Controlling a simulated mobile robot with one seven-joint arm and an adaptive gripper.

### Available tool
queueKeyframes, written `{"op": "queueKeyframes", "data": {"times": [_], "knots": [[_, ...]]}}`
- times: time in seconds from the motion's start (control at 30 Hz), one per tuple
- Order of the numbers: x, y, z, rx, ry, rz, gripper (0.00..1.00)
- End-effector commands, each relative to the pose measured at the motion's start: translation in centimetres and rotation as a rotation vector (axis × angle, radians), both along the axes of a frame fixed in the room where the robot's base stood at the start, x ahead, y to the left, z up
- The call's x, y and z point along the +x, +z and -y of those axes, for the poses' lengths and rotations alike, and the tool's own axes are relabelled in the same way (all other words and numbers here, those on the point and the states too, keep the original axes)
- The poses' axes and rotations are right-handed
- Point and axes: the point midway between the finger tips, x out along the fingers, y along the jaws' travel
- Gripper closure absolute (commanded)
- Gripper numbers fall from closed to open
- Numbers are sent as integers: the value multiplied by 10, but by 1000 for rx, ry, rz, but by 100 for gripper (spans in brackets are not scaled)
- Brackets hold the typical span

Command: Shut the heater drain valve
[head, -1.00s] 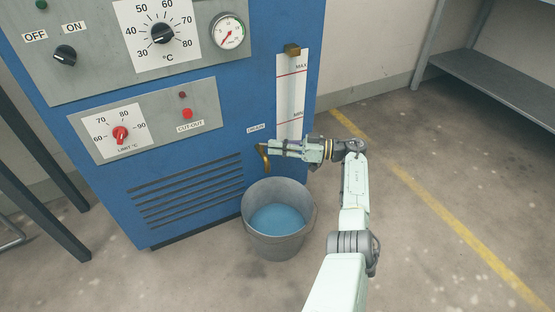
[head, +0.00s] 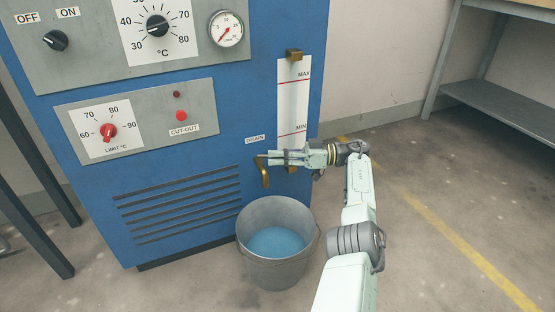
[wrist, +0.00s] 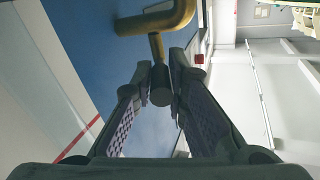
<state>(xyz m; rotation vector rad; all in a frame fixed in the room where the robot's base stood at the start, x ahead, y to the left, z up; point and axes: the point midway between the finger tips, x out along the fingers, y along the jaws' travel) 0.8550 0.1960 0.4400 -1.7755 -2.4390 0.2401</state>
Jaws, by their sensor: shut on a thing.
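The heater is a blue cabinet (head: 200,100) with a "DRAIN" label (head: 254,139) low on its right side. Below the label is the brass drain valve, whose curved spout (head: 264,177) points down over a bucket. In the wrist view the brass valve body (wrist: 165,18) carries a short brass stem ending in a dark cylindrical handle grip (wrist: 160,88). My gripper (head: 266,158) reaches the valve from the right; in the wrist view its fingers (wrist: 162,78) close around the dark grip. My fingers partly hide the valve in the head view. No stream from the spout can be made out.
A grey bucket (head: 250,262) with bluish water (head: 276,243) stands on the floor under the spout, below my arm. A level gauge (head: 293,105) marked MAX and MIN is just above my gripper. A metal shelf (head: 500,105) stands far right; floor between is clear.

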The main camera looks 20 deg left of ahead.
Motion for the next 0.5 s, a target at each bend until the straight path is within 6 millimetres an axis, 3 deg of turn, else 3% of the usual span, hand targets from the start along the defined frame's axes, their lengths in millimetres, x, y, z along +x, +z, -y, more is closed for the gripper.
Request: {"op": "queueKeyframes", "data": {"times": [0.23, 0.27, 0.5], "knots": [[0, -1, 0, -1, 1, -1, 100], [0, -1, 0, -1, 1, -1, 85], [0, 0, 0, -1, 0, 0, 69]]}}
